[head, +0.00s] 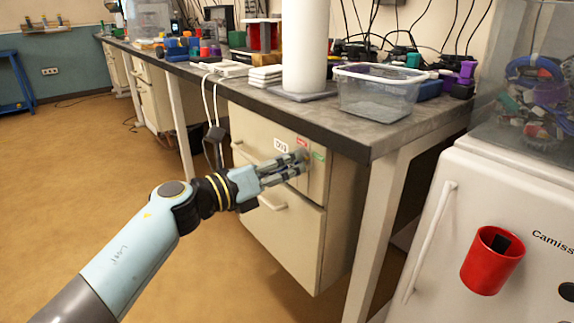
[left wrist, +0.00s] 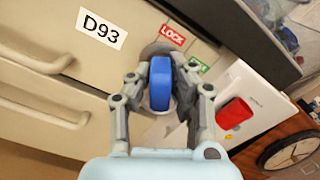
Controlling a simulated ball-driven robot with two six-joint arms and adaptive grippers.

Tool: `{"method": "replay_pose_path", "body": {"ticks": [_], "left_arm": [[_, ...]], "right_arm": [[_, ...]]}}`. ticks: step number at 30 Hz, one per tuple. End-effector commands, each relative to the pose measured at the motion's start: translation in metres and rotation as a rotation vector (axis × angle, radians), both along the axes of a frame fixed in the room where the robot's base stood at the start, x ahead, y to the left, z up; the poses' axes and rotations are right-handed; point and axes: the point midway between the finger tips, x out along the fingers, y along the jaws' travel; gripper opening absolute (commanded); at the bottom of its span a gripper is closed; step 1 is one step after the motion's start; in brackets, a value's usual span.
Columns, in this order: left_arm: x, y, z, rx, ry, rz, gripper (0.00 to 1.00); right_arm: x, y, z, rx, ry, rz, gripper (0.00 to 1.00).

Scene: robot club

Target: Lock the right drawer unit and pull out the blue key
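The right drawer unit (head: 285,225) is beige, under the bench, with a D93 label. In the left wrist view, the blue key (left wrist: 160,84) stands at the round lock (left wrist: 152,50) on the unit's front, beside a red LOCK label (left wrist: 172,34) and a green label (left wrist: 198,66). My left gripper (left wrist: 167,76) has one finger on each side of the key's blue head, and both appear to touch it. In the head view, my left gripper (head: 302,162) reaches the unit's upper right corner and hides the key. The key's shaft is hidden. My right gripper is not in view.
The grey bench top (head: 330,115) overhangs the unit, with a clear plastic box (head: 378,95) and a white cylinder (head: 305,45) on it. A bench leg (head: 375,225) stands close right of the unit. A white fridge (head: 440,225) with a red cup (head: 491,261) is at right. The floor at left is clear.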

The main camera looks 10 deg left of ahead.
Motion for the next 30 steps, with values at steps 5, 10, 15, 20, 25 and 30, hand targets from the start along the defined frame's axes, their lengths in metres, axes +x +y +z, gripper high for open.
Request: {"method": "replay_pose_path", "body": {"ticks": [5,10,15,20,25,30], "left_arm": [[0.0,0.0,0.0,0.0,0.0,0.001,0.0],[0.0,0.0,0.001,-0.015,0.012,0.001,0.0],[0.0,0.0,0.002,-0.068,0.054,0.001,0.0],[0.0,0.0,0.002,-0.121,0.096,0.0,0.0],[0.0,0.0,0.002,-0.179,0.141,0.0,0.0],[0.0,0.0,0.001,-0.225,0.176,0.001,0.0]], "right_arm": [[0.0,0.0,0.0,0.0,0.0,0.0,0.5],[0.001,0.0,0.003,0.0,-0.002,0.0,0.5],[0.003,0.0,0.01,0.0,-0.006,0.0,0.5],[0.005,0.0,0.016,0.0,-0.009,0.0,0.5],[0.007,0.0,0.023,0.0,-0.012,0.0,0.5],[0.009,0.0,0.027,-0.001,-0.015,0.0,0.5]]}}
